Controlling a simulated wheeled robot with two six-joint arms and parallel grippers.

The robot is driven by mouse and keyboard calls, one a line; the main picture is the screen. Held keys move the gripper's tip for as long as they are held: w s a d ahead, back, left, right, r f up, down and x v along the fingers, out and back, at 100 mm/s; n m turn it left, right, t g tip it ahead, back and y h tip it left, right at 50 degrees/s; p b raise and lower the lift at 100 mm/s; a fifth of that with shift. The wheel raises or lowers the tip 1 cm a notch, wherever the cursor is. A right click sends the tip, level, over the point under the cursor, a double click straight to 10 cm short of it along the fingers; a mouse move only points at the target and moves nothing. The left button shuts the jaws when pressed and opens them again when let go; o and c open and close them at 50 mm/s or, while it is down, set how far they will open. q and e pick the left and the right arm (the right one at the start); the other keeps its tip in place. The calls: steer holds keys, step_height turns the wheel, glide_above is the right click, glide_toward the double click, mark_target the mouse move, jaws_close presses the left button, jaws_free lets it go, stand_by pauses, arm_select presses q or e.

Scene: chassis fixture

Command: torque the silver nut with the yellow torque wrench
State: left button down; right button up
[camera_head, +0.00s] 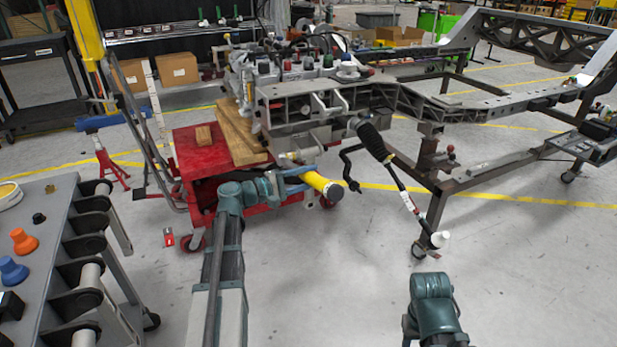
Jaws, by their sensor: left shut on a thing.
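The yellow torque wrench (325,187) shows as a short yellow cylinder at the centre, below the chassis fixture. My left gripper (296,179) is shut on it, and the jaws and my arm hide part of the wrench. The wrench is close in front of the chassis fixture (284,98); I cannot tell whether it touches it. The silver nut is too small to pick out for sure among the grey metal parts. My right arm enters at the bottom right, but its gripper fingers do not show.
A red cart (200,150) with wooden blocks (240,135) stands behind my left arm. A black bellows (370,138) with a shaft slants down right of the wrench. A grey rack (55,260) fills the lower left. The floor at lower right is clear.

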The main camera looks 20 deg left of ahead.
arm_select(q)
steer(key=shift+d+f, duration=0.1)
steer(key=shift+f, duration=0.2)
stand_by(0.4)
steer(key=shift+s+d+f+m+b, duration=0.15)
steer(key=shift+f+m+b, duration=0.45)
steer(key=shift+b, duration=0.3)
steer(key=shift+f, duration=0.3)
steer(key=shift+v, duration=1.15)
stand_by(0.5)
steer(key=shift+v, duration=2.35)
